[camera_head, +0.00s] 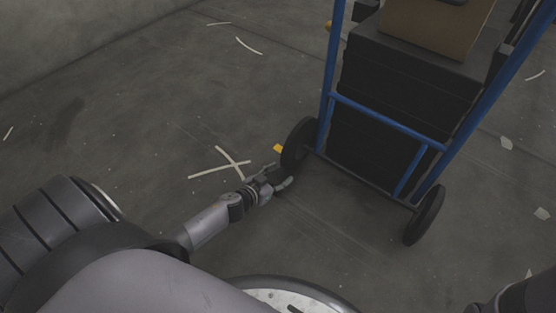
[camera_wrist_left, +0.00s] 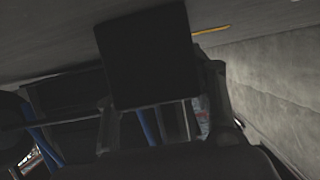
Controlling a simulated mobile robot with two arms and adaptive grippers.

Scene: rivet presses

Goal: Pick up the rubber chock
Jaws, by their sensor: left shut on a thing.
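The rubber chock (camera_wrist_left: 150,55) shows in the left wrist view as a dark, nearly black block between the two fingers. My left gripper (camera_head: 272,182) is shut on it, low over the floor beside the left wheel of a blue hand truck. The left wrist view shows the gripper's fingers (camera_wrist_left: 160,104) on either side of the block. In the head view the chock is hard to make out against the gripper and the dark wheel. My right gripper is not in view.
The blue hand truck (camera_head: 380,128) carries black cases (camera_head: 400,85) and a cardboard box (camera_head: 432,25). Its left wheel (camera_head: 298,145) is close to my left gripper. A small yellow piece (camera_head: 278,149) shows by that wheel. The floor to the left is open, with pale strips (camera_head: 220,171).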

